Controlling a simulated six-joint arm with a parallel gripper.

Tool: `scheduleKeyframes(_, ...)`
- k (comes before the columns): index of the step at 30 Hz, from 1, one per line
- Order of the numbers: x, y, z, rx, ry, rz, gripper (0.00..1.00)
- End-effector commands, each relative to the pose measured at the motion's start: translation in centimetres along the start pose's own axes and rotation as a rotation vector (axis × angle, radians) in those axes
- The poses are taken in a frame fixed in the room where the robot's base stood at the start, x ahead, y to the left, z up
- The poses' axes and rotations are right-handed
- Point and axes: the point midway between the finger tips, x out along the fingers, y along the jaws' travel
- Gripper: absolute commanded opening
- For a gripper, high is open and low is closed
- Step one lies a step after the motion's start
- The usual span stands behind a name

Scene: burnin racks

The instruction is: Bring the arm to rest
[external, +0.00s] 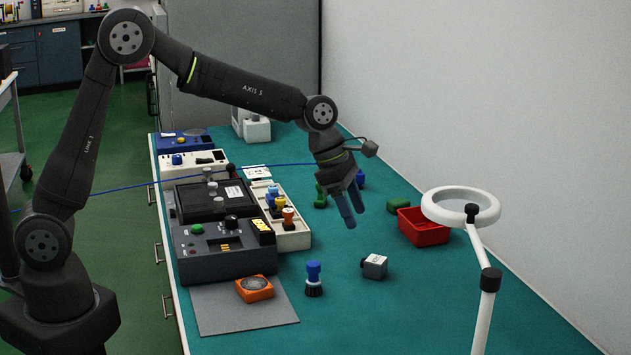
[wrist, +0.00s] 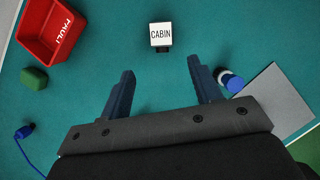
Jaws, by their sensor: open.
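My gripper (external: 349,208) hangs above the green bench top (external: 350,310), pointing down, with my arm stretched out from the left. In the wrist view its two blue fingers (wrist: 162,82) stand apart with nothing between them. A small grey block (external: 374,266) lies on the bench in front of it; in the wrist view this block (wrist: 161,36) carries the label "CABIN". A blue-capped piece with a dark base (external: 314,278) stands upright to the block's left, and it shows right of the fingers in the wrist view (wrist: 230,80).
A red bin (external: 424,232) and a green block (external: 396,204) sit at the right. A white ring lamp (external: 460,207) rises at the front right. Dark test units (external: 225,252) and a tray of knobbed pieces (external: 295,240) line the left. An orange device (external: 254,288) lies on a grey mat (external: 245,318).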

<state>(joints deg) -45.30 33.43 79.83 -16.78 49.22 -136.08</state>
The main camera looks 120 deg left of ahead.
Motion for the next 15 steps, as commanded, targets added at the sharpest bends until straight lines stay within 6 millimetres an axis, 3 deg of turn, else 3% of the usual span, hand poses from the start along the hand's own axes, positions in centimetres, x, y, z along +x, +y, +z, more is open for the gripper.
scheduleKeyframes(8,-0.9,5.1,-2.6,-0.075,0.001,0.031,0.58)
scheduleKeyframes(15,1.3,9.1,-4.4,-0.074,0.002,0.029,0.58)
